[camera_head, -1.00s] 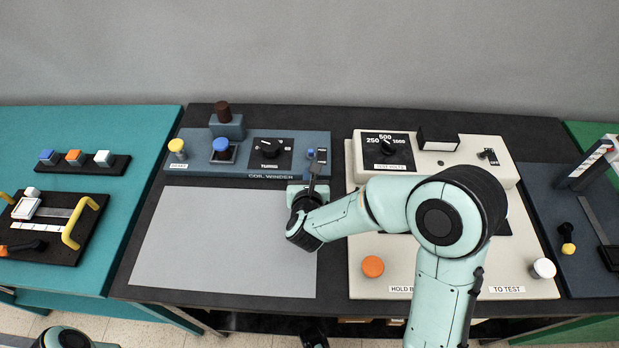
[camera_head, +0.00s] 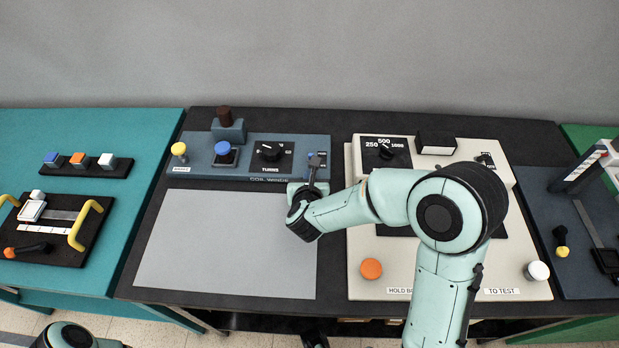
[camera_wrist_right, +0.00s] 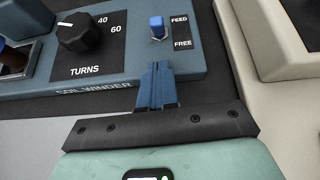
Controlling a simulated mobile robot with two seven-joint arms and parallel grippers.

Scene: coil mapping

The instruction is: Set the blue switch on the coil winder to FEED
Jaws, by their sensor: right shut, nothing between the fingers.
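The blue switch (camera_wrist_right: 157,27) stands at the right end of the coil winder (camera_wrist_right: 110,88), beside a black label plate with FEED at the top and FREE below. I cannot tell for sure which way its lever leans. My right gripper (camera_wrist_right: 157,66) is shut and empty. In the wrist view its fingertips are below the switch in the picture, with a visible gap between them. It also shows in the head view (camera_head: 314,166).
The TURNS dial (camera_wrist_right: 80,32) is left of the switch. A cream tester panel (camera_head: 365,250) stands close on the right, partly under my right arm. A bare grey mat (camera_head: 225,245) lies in front of the winder.

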